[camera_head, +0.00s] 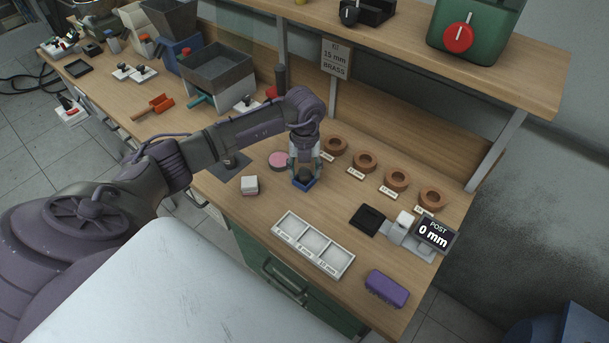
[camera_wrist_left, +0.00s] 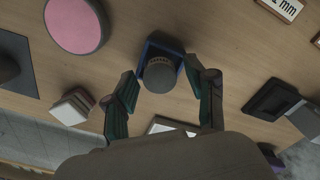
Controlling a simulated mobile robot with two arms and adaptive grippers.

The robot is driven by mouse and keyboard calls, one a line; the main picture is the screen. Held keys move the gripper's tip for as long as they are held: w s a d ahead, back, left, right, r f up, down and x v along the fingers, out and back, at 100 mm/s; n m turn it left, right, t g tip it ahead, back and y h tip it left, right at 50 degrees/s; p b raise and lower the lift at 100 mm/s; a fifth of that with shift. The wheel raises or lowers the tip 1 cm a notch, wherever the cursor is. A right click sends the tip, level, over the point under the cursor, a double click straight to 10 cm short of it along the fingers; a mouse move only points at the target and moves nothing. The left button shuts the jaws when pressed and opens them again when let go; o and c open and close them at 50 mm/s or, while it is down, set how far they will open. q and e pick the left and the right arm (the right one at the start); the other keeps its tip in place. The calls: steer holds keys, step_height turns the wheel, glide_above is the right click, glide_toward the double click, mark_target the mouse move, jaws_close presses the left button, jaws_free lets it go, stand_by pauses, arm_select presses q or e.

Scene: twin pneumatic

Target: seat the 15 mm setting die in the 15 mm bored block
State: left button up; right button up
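A dark grey round piece, likely the setting die (camera_wrist_left: 160,76), stands in a small blue tray (camera_head: 303,185); the tray also shows in the left wrist view (camera_wrist_left: 152,50). I cannot read a size on the piece. My left gripper (camera_head: 304,163) points down over the tray. In the left wrist view its green-padded fingers (camera_wrist_left: 163,80) are spread on either side of the piece, with gaps showing. Several brown rings, perhaps the bored blocks, stand in a row behind labels (camera_head: 397,179); their sizes are too small to read surely. My right gripper is not in view.
A sign (camera_head: 335,59) reads 15 mm BRASS. A white three-compartment tray (camera_head: 313,244), a post gauge reading 0 mm (camera_head: 433,233), a black pad (camera_head: 367,220) and a purple case (camera_head: 387,287) are at the front right. A pink disc (camera_head: 279,160) lies left of the blue tray.

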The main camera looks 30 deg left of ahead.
arm_select(q)
jaws_close()
steer(key=shift+r, duration=0.1)
